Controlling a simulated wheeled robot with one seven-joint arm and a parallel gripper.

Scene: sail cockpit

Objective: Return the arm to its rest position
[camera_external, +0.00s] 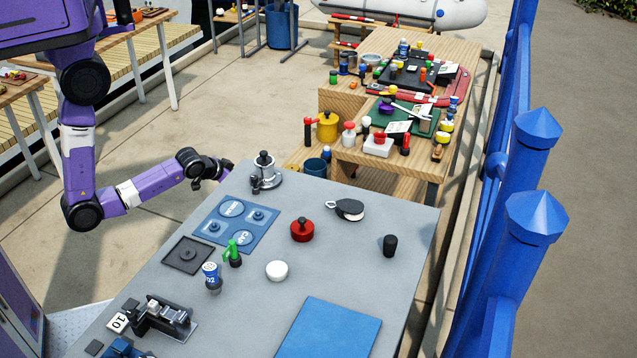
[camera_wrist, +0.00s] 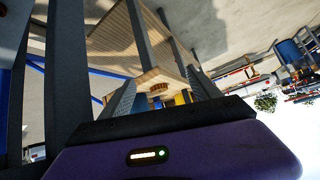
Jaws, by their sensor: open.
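My purple arm (camera_external: 150,190) reaches from the upper left, bends at a low elbow and stretches right to the edge of the grey table. My gripper (camera_external: 226,170) is at the far left edge of that table, close to a silver winch-like part with a black knob (camera_external: 264,172). I cannot tell from the outside view whether it touches that part. In the wrist view my gripper (camera_wrist: 160,92) has its fingers apart, and no held object shows between them.
A cluttered wooden bench (camera_external: 355,150) stands behind. Blue railing posts (camera_external: 530,220) are at right.

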